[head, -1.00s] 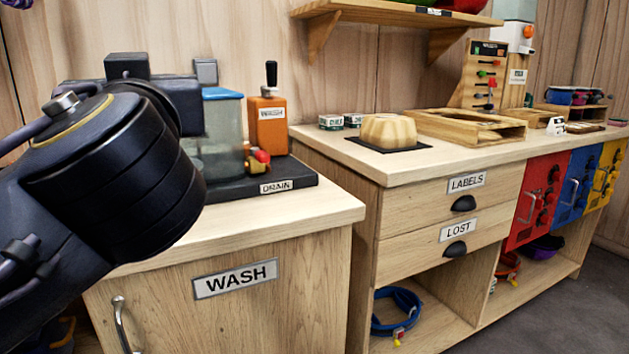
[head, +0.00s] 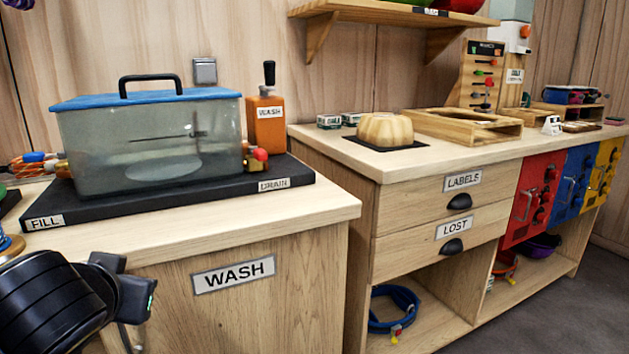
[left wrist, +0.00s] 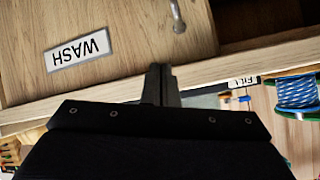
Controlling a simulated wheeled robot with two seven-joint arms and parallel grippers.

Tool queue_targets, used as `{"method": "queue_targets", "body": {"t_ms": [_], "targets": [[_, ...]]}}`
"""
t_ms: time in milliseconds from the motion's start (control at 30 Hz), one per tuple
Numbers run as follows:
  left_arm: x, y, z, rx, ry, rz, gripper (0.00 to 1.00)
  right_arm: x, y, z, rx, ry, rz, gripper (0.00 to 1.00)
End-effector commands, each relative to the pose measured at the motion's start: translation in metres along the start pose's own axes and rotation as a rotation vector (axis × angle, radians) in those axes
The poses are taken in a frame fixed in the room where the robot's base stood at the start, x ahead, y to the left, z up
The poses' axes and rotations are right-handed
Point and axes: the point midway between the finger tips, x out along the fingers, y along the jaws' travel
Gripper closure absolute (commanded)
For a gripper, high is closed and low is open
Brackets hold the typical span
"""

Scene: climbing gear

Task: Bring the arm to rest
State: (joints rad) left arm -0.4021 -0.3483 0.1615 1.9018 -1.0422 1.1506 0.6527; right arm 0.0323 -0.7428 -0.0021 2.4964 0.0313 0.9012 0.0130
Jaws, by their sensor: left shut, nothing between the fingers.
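My left arm comes in at the lower left of the head view, in front of the wash cabinet (head: 250,310). Its wrist end is black, and the fingertips cannot be made out there. In the left wrist view my left gripper (left wrist: 161,72) is shut and empty, its two fingers together. Behind the fingers, that view shows the cabinet front upside down, with its WASH label (left wrist: 79,49) and metal handle (left wrist: 178,17). I cannot tell the exact gap between fingers and cabinet. My right gripper is in neither view.
A lidded clear tank (head: 150,145) stands on a black tray (head: 170,203) on the wash counter, beside an orange bottle (head: 268,122). A blue rope spool (left wrist: 296,93) shows at the right of the wrist view. The right counter holds a tan mould (head: 392,130) and wooden trays.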

Motion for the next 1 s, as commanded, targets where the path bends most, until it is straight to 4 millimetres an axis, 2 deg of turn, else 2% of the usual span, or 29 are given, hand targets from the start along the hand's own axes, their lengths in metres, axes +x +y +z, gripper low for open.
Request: {"method": "queue_targets", "body": {"t_ms": [33,100,200,300,500,600,667,867,1000], "targets": [[0.01,-0.001,0.04,-0.002,-0.096,0.044,1.0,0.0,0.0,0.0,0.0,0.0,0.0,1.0],[0.016,0.007,0.088,-0.013,-0.208,0.13,1.0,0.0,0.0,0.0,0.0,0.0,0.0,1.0],[0.016,0.023,0.145,-0.057,-0.327,0.249,1.0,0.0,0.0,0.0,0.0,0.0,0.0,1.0],[0.011,0.04,0.188,-0.121,-0.405,0.358,1.0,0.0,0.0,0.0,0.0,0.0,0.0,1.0],[-0.002,0.074,0.241,-0.275,-0.477,0.526,1.0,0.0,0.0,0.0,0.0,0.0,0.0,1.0],[-0.009,0.09,0.258,-0.36,-0.484,0.594,1.0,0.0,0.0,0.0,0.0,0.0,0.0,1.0],[-0.022,0.084,0.236,-0.352,-0.482,0.596,1.0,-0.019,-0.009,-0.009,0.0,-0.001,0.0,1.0],[-0.046,0.071,0.201,-0.349,-0.482,0.595,1.0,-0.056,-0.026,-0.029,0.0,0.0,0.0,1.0],[-0.068,0.06,0.169,-0.348,-0.482,0.595,1.0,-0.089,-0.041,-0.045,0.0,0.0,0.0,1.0]]}}
